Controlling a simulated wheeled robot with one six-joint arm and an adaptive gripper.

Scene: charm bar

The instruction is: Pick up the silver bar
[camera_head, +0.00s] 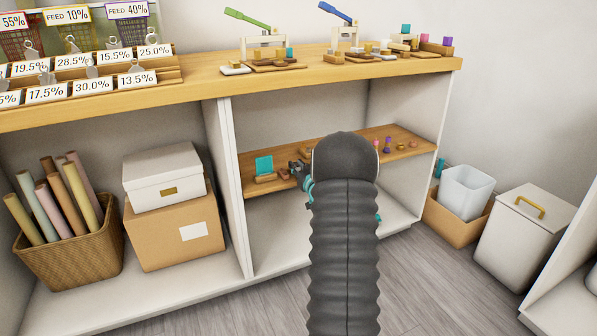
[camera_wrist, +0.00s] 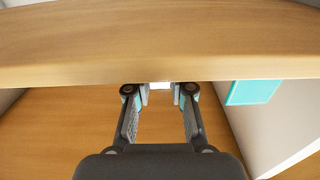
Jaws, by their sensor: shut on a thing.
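In the wrist view my gripper (camera_wrist: 161,96) has its two fingertips drawn close together on a small, bright silver-white piece. I take this piece for the silver bar (camera_wrist: 160,86); only a short bit of it shows between the tips. In the head view my dark ribbed arm reaches into the right-hand bay of the shelf unit. It hides most of the gripper and the bar there. Whether the bar still touches a surface cannot be told.
A wooden plank (camera_wrist: 120,45) crosses the wrist view, just beyond the fingertips. A teal square (camera_wrist: 252,92) is to the right. In the head view the wooden middle shelf (camera_head: 405,153) carries small coloured pieces. The wooden countertop (camera_head: 200,85) is above it, holding small presses and labels.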

